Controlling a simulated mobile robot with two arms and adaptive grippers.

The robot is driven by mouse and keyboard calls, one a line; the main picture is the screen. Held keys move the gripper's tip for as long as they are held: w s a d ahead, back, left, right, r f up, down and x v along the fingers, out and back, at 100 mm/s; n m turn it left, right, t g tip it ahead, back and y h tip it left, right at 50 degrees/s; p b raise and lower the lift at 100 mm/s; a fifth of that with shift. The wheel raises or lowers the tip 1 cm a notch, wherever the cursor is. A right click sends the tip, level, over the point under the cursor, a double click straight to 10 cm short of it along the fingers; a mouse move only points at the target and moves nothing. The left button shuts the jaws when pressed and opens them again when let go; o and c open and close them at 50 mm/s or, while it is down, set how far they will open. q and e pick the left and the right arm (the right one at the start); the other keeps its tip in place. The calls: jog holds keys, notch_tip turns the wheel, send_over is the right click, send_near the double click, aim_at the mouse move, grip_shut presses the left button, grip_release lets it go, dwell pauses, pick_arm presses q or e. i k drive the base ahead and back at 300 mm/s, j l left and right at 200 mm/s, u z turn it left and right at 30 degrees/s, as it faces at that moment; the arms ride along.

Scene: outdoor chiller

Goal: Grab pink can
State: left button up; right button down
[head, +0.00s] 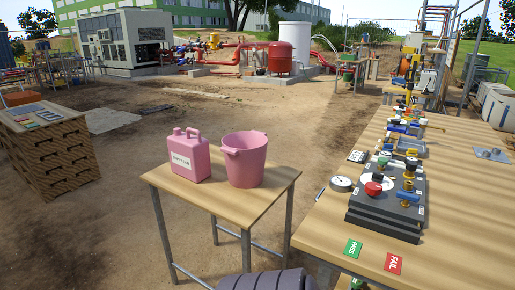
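A pink can (188,160), a jug with a top handle and a white label, stands upright on a small wooden table (222,200) in the head view. A pink bucket (245,165) stands just to its right, close beside it. Neither gripper shows in this view. A dark grey rounded part at the bottom edge is cut off by the frame, and I cannot tell what it is.
A long wooden workbench (450,245) on the right holds black plates with valves (388,205), a gauge (341,184), a green PASS card (352,248) and a red FAIL card (393,263). A wooden crate stack (55,158) stands left. Bare dirt lies between.

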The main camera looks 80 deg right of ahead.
aim_at(189, 153)
jog(key=z, duration=2.35)
jog(key=i+j+z, duration=0.45)
jog(key=j, duration=0.15)
jog(key=i+j+z, duration=0.1)
jog(key=j+z, duration=0.15)
jog(key=j, duration=0.1)
